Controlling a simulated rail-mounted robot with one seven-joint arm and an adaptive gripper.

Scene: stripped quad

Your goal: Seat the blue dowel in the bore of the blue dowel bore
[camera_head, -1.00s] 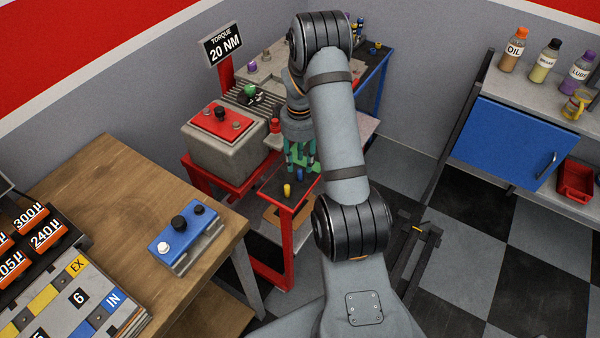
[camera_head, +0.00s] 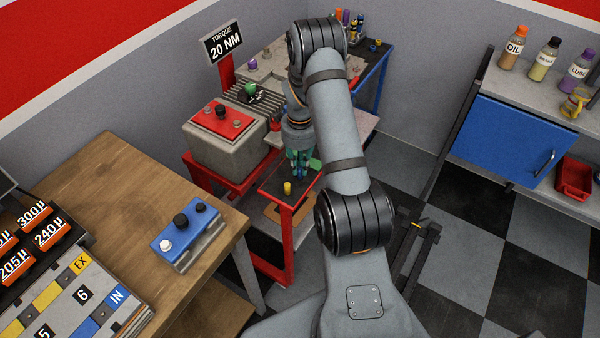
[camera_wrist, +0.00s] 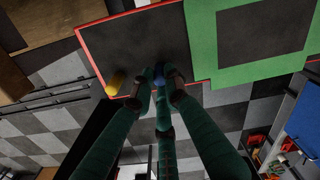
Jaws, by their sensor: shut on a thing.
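My gripper (camera_head: 299,172) is over the dark top of the red-framed stand. In the wrist view its green fingers (camera_wrist: 160,80) are shut on the blue dowel (camera_wrist: 159,76), whose rounded end shows between the fingertips. The fingers hide most of the dowel, and I cannot tell whether it still touches the surface. A yellow dowel (camera_head: 287,188) stands upright close by; it also shows in the wrist view (camera_wrist: 115,84), left of the fingers. I cannot make out which opening is the blue dowel bore.
A grey block with a red top (camera_head: 222,120) stands behind left of my gripper. A blue fixture with knobs (camera_head: 184,236) sits on the wooden bench (camera_head: 110,200). A green-bordered mat (camera_wrist: 203,50) adjoins the dark surface (camera_wrist: 133,48). A torque sign (camera_head: 222,42) rises behind.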

